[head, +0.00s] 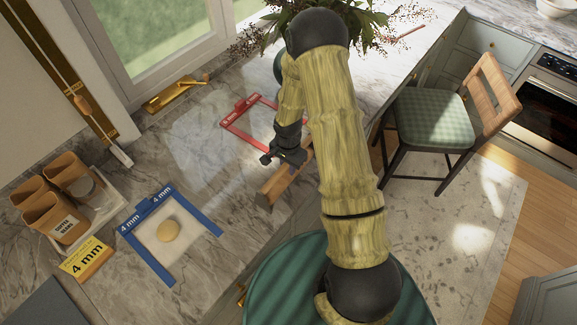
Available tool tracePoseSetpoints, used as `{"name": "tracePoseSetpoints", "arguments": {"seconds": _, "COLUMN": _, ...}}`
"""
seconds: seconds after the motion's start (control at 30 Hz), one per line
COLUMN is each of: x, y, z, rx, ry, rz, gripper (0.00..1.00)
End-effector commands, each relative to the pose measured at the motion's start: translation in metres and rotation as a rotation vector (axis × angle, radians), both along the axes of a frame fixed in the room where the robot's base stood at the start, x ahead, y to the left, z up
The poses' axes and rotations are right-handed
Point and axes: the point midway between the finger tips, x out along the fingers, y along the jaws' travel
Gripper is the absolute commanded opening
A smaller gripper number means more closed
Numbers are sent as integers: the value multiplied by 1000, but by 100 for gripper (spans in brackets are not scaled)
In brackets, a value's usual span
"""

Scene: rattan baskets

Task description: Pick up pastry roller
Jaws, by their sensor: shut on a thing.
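A long tan wooden piece (281,182), which I take to be the pastry roller, lies at a slant near the front edge of the marble counter. Its near end is darker, and my arm is close to its far end. My gripper (277,159) is at its upper left side, pointing down, and is shut on it. The fingertips are small and dark, so the exact grip is hard to see. I cannot tell whether the piece touches the counter or is just above it.
A red frame (240,108) lies behind my gripper. Brown containers (55,216) stand far left. A chair (431,118) stands right.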

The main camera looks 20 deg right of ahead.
Motion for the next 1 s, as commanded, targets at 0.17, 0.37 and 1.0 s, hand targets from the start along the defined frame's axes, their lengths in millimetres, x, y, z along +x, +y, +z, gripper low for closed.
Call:
{"name": "tracePoseSetpoints", "arguments": {"seconds": 0.17, "x": -2, "y": 0, "z": -3, "rx": -1, "ry": 7, "rz": 0, "gripper": 0}}
{"name": "tracePoseSetpoints", "arguments": {"seconds": 0.37, "x": -2, "y": 0, "z": 7, "rx": 0, "ry": 4, "rz": -1, "gripper": 0}}
{"name": "tracePoseSetpoints", "arguments": {"seconds": 1.0, "x": -1, "y": 0, "z": 93, "rx": -1, "ry": 1, "rz": -1, "gripper": 0}}
